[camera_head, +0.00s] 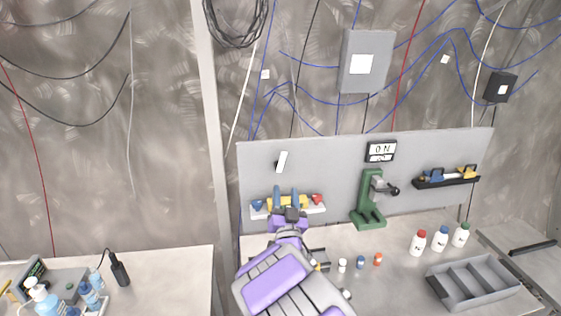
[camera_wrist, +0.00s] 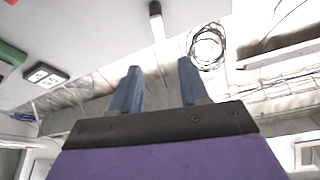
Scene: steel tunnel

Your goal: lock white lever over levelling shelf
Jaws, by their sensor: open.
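The white lever (camera_head: 282,161) is on the grey back panel, tilted slightly, above the levelling shelf (camera_head: 316,209). It also shows at the top of the wrist view (camera_wrist: 156,20), where its end is pale. My gripper (camera_head: 287,188) is in front of the shelf, below the lever, and hides part of the shelf. In the wrist view my gripper (camera_wrist: 159,64) has its two blue fingers apart, with nothing between them. The lever lies beyond the fingertips, roughly in line with the gap, and does not touch them.
A green press (camera_head: 369,205) stands right of my gripper, under an ON sign (camera_head: 381,151). A rack of tools (camera_head: 447,178) is on the panel at right. Small bottles (camera_head: 440,239) and a grey divided tray (camera_head: 473,283) occupy the bench at right. The panel around the lever looks clear.

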